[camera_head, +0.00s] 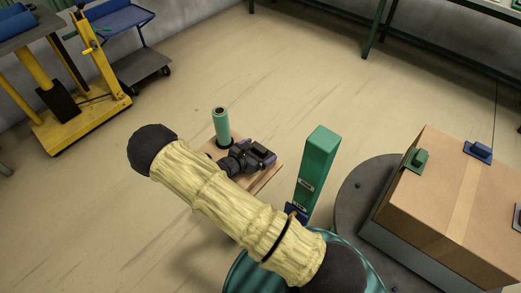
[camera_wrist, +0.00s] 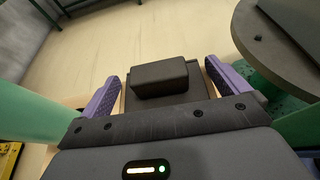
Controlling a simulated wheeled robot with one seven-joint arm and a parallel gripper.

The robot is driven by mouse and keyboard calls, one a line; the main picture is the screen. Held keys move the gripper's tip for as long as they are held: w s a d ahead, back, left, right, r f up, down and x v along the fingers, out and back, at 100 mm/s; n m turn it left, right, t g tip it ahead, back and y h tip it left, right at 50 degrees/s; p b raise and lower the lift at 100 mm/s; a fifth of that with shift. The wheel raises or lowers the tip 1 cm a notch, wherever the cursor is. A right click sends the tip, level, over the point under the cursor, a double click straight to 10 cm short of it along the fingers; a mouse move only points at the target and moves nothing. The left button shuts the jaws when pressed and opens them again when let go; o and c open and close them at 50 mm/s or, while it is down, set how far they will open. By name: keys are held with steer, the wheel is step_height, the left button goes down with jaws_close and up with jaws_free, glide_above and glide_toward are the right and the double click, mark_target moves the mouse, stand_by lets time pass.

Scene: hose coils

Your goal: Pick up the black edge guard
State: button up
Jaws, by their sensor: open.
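In the wrist view a black block with a flat dark plate below it, which looks like the black edge guard (camera_wrist: 160,77), lies ahead of my palm between my two purple fingers. My gripper (camera_wrist: 163,70) is open, with one finger on each side of the block; I cannot tell if either touches it. In the head view my gripper (camera_head: 265,157) is low over a small wooden board (camera_head: 263,181), and the gripper largely hides the black piece there.
A green cylinder (camera_head: 222,125) stands behind my gripper. A tall green post (camera_head: 317,165) stands close on its right. A round dark table (camera_head: 348,197) carries a cardboard box (camera_head: 440,200) with a green guard (camera_head: 416,160) and a blue guard (camera_head: 478,152).

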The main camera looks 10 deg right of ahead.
mark_target(258, 149)
stand_by(0.5)
steer(key=c, duration=0.7)
steer(key=shift+r, duration=0.15)
steer(key=shift+c, duration=0.2)
step_height(258, 149, up, 10)
steer(key=shift+f, duration=0.1)
